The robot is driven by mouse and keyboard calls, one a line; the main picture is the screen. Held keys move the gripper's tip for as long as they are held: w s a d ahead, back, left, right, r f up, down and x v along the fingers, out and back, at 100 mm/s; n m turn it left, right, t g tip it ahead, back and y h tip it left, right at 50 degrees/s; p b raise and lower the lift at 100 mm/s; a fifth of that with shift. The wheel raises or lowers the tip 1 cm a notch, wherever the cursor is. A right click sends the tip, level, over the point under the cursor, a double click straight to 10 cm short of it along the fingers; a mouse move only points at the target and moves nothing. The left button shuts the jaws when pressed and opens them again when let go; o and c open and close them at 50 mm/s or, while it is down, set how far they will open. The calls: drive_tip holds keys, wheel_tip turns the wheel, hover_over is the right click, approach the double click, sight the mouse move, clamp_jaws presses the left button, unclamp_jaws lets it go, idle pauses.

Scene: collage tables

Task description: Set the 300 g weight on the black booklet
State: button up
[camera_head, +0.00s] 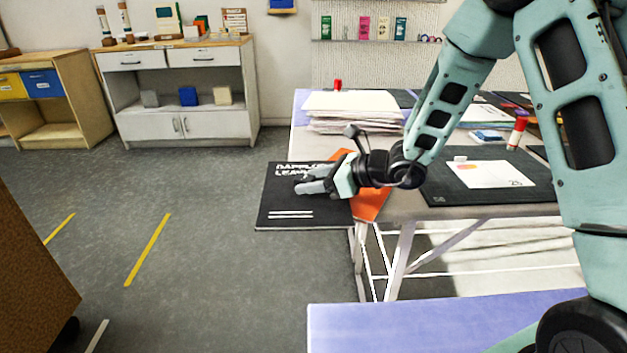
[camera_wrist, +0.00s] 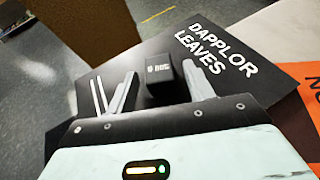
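The black booklet (camera_head: 290,215), printed "DAPPLOR LEAVES", lies partly over an orange sheet (camera_head: 371,203) and sticks out past the table's left edge. It also shows in the wrist view (camera_wrist: 235,78). My gripper (camera_head: 303,180) is low over the booklet, fingers pointing left. In the wrist view a small black block with pale lettering, apparently the weight (camera_wrist: 164,78), is between my open fingers (camera_wrist: 160,72). A gap shows at its left; its right side is close to the other finger. It appears to stand on the booklet, but its base is hidden.
The table also holds a paper stack (camera_head: 352,108), a dark cutting mat (camera_head: 437,190) with a white card (camera_head: 485,175), and a red-capped glue stick (camera_head: 517,133). Open floor (camera_head: 215,230) lies left of the table. A lilac surface (camera_head: 430,325) is in front.

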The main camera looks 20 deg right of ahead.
drive_tip(key=shift+r, duration=0.25)
drive_tip(key=p+v, duration=0.1)
drive_tip(key=v, duration=1.1)
drive_tip(key=shift+f, duration=0.15)
drive_tip(key=s+a+n+g, duration=0.1)
drive_tip(key=a, duration=0.1)
drive_tip(key=s+a+n+g, duration=0.1)
drive_tip(key=a+n, duration=0.1)
drive_tip(key=s+a+n+g+y, duration=0.1)
drive_tip(key=s+a, duration=0.1)
drive_tip(key=shift+s+a+r, duration=0.1)
drive_tip(key=shift+a+r, duration=0.2)
drive_tip(key=shift+r, duration=0.05)
drive_tip(key=s+a+n+g+h, duration=0.2)
drive_tip(key=s+a+n+h, duration=0.2)
drive_tip(key=s+n, duration=0.7)
drive_tip(key=s+a+n+g+h, duration=0.3)
drive_tip(key=s+n+h, duration=0.3)
drive_tip(key=s+n, duration=0.5)
drive_tip(key=a+n, duration=0.1)
drive_tip(key=n, duration=0.6)
drive_tip(key=shift+s+a+n+g+h, duration=0.2)
drive_tip(key=shift+s+n+g+h, duration=0.1)
drive_tip(key=shift+n, duration=0.1)
drive_tip(key=shift+f, duration=0.1)
